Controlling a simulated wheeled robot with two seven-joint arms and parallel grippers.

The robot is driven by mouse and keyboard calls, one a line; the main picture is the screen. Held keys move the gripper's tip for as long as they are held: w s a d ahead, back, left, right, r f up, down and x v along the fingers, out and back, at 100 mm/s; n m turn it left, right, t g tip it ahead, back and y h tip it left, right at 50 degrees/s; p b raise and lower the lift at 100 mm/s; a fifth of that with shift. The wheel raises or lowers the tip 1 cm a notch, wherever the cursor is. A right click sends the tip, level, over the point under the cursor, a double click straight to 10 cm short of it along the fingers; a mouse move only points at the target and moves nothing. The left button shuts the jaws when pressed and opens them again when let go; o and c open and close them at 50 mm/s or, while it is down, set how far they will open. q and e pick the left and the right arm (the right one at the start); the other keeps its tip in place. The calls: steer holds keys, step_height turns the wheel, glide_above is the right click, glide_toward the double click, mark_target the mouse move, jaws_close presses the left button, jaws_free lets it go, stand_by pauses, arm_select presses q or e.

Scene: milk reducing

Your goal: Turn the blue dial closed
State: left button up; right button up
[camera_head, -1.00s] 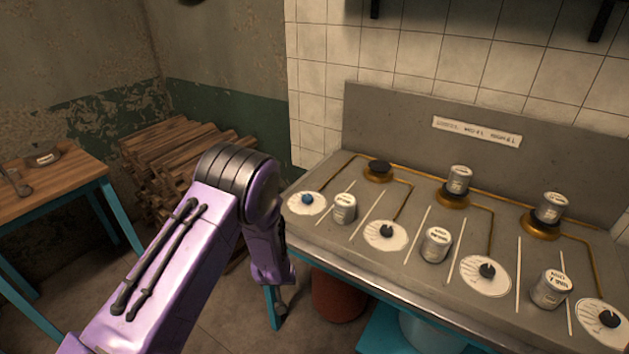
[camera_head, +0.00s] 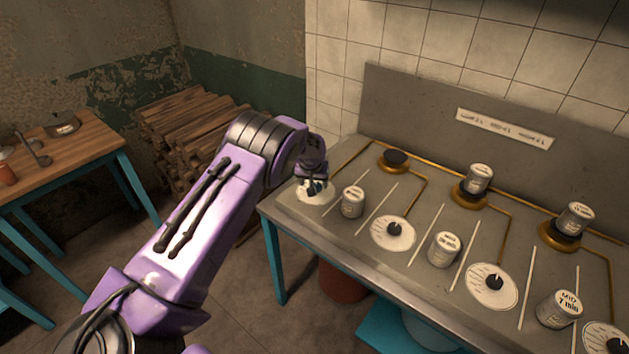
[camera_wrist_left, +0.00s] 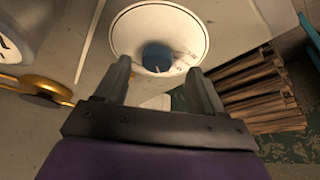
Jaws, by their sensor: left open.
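The blue dial (camera_wrist_left: 157,57) shows in the left wrist view in the middle of its round white plate (camera_wrist_left: 185,30), just beyond my fingertips. In the head view the dial's white plate (camera_head: 312,196) is at the left end of the grey counter, and the dial is mostly hidden by my gripper. My left gripper (camera_wrist_left: 163,80) is open, its two fingers pointing at the dial, one towards each side of it. It is empty. Whether a finger touches the dial I cannot tell. My right gripper is not in view.
A labelled can (camera_head: 352,202) stands close to the right of the blue dial's plate. Black dials (camera_head: 394,229), more cans and burners (camera_head: 394,161) with brass pipes fill the counter. A wood pile (camera_head: 185,125) and a wooden table (camera_head: 65,155) are at the left.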

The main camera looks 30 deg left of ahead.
mark_target(317, 185)
arm_select(q)
steer(key=x, duration=0.3)
steer(key=shift+w+f, duration=0.1)
steer(key=shift+w, duration=0.4)
steer(key=shift+s+d+r, duration=0.1)
steer(key=shift+s+r, duration=0.2)
steer(key=shift+s, duration=0.1)
steer(key=c, duration=1.1)
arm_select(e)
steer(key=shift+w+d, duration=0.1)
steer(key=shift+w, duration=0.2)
